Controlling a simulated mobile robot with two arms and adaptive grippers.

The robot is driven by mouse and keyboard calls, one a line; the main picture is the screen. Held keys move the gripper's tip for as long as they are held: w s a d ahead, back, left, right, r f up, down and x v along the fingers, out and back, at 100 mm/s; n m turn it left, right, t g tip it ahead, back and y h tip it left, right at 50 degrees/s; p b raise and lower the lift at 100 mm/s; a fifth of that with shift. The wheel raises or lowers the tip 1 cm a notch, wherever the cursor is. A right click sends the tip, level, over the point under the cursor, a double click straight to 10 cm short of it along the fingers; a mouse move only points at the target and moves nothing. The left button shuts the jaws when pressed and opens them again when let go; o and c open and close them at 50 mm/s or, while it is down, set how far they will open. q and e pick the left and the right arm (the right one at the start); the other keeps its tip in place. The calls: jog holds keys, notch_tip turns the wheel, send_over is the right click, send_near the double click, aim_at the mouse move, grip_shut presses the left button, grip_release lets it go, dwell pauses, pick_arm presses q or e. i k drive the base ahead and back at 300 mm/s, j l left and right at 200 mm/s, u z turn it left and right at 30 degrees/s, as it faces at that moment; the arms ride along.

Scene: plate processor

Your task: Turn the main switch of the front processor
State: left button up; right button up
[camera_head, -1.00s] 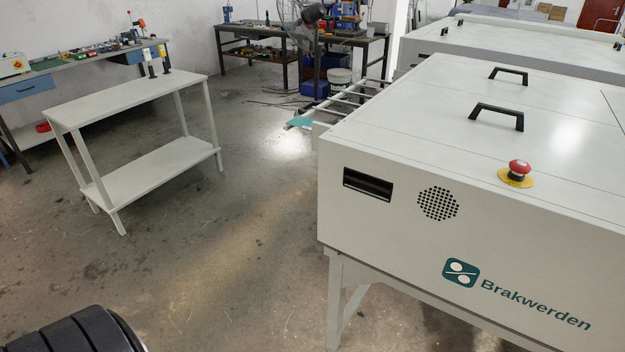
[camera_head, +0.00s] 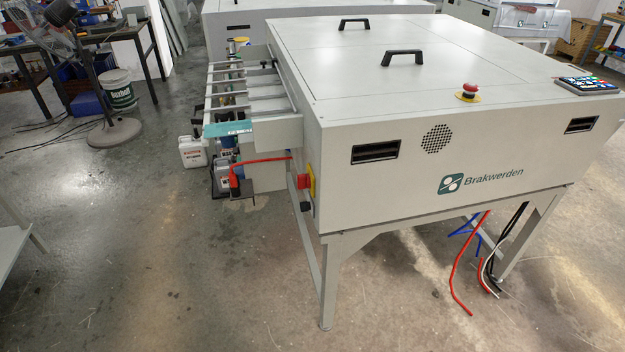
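The front processor (camera_head: 400,185) is a large light-grey machine marked Brakwerden, on grey legs. On its left side, near the front corner, sits a red switch knob (camera_head: 304,181) on a yellow plate (camera_head: 312,184). I see it edge-on, so I cannot tell its turned position. A small black part (camera_head: 305,206) sticks out just below it. A red emergency button (camera_head: 469,88) on a yellow base is on the top, near the front edge. Neither of my grippers is in view.
A rack with a teal strip (camera_head: 228,129) juts out left of the processor, above white canisters (camera_head: 192,152) and a red hose (camera_head: 262,161). A fan (camera_head: 90,75) and a bucket (camera_head: 118,90) stand at the back left. Hoses hang below the processor.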

aim_at(303, 182)
jog(key=j, duration=0.15)
jog(key=z, duration=0.6)
jog(key=i+j+z, duration=0.15)
jog(key=j+z, duration=0.6)
jog(key=j, duration=0.3)
jog(key=j+z, duration=0.4)
jog(key=j, duration=0.15)
